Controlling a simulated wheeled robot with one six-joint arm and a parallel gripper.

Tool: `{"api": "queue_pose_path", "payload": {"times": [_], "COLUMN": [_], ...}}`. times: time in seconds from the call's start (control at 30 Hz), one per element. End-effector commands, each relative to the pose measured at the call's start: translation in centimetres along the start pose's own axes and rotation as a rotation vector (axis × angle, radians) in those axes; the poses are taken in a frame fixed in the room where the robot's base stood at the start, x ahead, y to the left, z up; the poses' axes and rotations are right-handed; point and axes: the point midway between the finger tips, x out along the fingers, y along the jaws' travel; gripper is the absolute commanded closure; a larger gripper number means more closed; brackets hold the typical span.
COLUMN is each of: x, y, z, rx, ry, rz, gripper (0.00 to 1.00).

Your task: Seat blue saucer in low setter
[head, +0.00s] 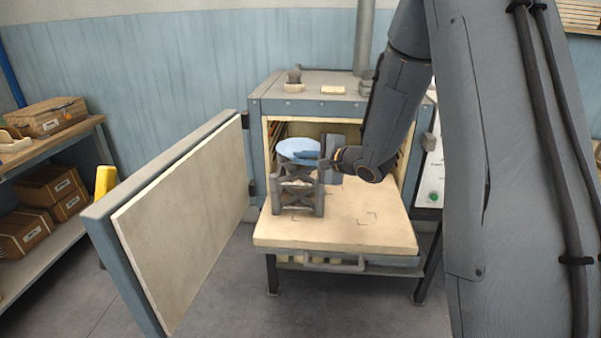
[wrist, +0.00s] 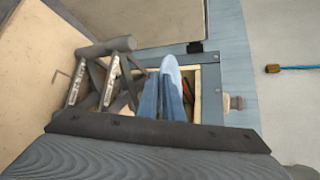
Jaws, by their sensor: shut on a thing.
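The light blue saucer (head: 296,147) is in the head view, just above or behind the top of the grey setter; I cannot tell whether they touch. My gripper (head: 314,157) is shut on the saucer's right side. In the wrist view the saucer (wrist: 171,68) shows nearly edge-on between the blue fingers of my gripper (wrist: 168,92). The grey setter (head: 298,197), an open frame with crossed braces, stands upright on the cream shelf. It also shows in the wrist view (wrist: 104,82), left of the saucer. The saucer's far side is partly hidden.
The cream shelf (head: 345,226) sticks out of the open dryer (head: 335,107), with free room right of the setter. The open door (head: 185,215) stands at the left. A wooden rack with boxes (head: 50,188) is farther left.

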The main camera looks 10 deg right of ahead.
Motion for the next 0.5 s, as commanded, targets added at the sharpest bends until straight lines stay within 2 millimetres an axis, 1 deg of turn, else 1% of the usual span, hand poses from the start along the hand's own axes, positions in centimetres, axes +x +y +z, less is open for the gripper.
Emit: {"api": "queue_pose_path", "payload": {"times": [0.03,0.17,0.4,0.5], "x": [0.2,0.6,1.6,1.8], "y": [0.6,1.4,4.0,4.8], "z": [-0.1,-0.4,-1.2,-1.4], "rx": [0.002,0.0,0.0,-0.001], "ry": [-0.001,-0.002,-0.004,-0.005], "rz": [0.0,0.0,0.001,0.0], "gripper": [1.0,1.0,1.0,1.0]}}
